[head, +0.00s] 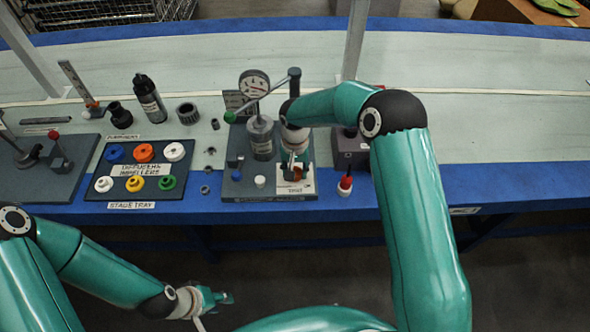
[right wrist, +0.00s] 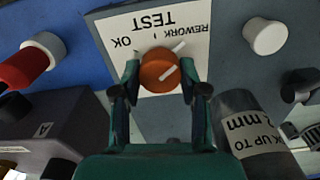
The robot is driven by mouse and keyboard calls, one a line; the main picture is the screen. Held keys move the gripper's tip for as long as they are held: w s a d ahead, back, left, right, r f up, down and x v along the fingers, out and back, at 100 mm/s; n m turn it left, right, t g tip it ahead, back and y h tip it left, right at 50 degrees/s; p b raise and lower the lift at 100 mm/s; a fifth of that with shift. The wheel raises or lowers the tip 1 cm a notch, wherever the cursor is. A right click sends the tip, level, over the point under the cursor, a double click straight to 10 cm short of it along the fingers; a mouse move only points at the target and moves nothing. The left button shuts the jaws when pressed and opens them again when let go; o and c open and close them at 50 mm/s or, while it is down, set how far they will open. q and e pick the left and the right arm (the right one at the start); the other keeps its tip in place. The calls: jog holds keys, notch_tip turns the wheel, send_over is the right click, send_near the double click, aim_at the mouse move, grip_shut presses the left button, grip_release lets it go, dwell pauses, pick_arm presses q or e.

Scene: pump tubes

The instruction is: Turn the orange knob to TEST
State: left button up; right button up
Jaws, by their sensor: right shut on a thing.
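The orange knob (right wrist: 160,70) sits on a white label card (right wrist: 112,32) that reads upside down in the right wrist view, with TEST at the middle, REWORK to the right and OK to the left. The knob's white pointer line slants up to the right, toward the REWORK side, not straight at TEST. My right gripper (right wrist: 160,80) is shut on the knob, one finger at each side. In the head view my right gripper (head: 296,165) is over the card (head: 296,188) and hides most of the knob. My left gripper (head: 222,298) is low, in front of the table, away from the knob.
A grey cylinder (head: 261,140), a pressure gauge (head: 254,84) and a lever with a green end (head: 229,117) stand left of my right gripper. A red-capped bottle (head: 345,184) and a dark box (head: 349,150) stand right. A stage tray (head: 98,172) of coloured parts lies further left.

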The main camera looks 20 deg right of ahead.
jog(key=shift+n, duration=0.3)
jog(key=n+b, duration=0.1)
jog(key=n, duration=0.2)
jog(key=shift+n+b, duration=0.35)
jog(key=shift+n, duration=0.05)
jog(key=n, duration=0.2)
jog(key=shift+n+b, duration=0.3)
jog(key=shift+n, duration=1.6)
jog(key=o, duration=1.1)
jog(key=shift+o, duration=0.2)
jog(key=shift+r, duration=0.15)
notch_tip(320, 180, up, 12)
